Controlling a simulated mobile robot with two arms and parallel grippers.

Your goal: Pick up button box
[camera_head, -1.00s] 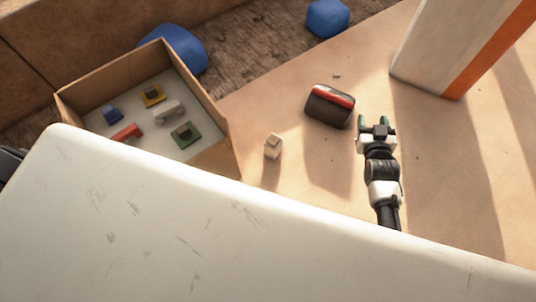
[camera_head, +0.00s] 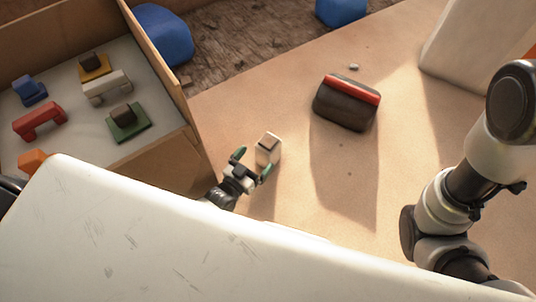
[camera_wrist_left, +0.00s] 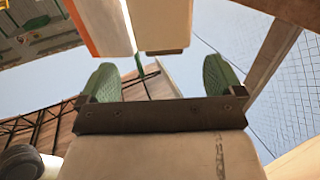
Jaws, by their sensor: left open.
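A small pale box (camera_head: 269,146) with a dark patch on top, which I take as the button box, stands on the tan floor in the head view. My left gripper (camera_head: 252,163) is open close beside it. One green finger is at its left and the other at its near side; I cannot tell whether they touch it. In the left wrist view the two green fingers (camera_wrist_left: 162,80) are spread wide. A beige block end shows above and beyond them, and I cannot tell whether it is this box. My right gripper is not in view.
A cardboard crate (camera_head: 168,72) with several coloured blocks stands at left. A dark box with a red strip (camera_head: 346,103) lies to the right. Blue lumps (camera_head: 163,36) lie behind. My white body covers the lower left.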

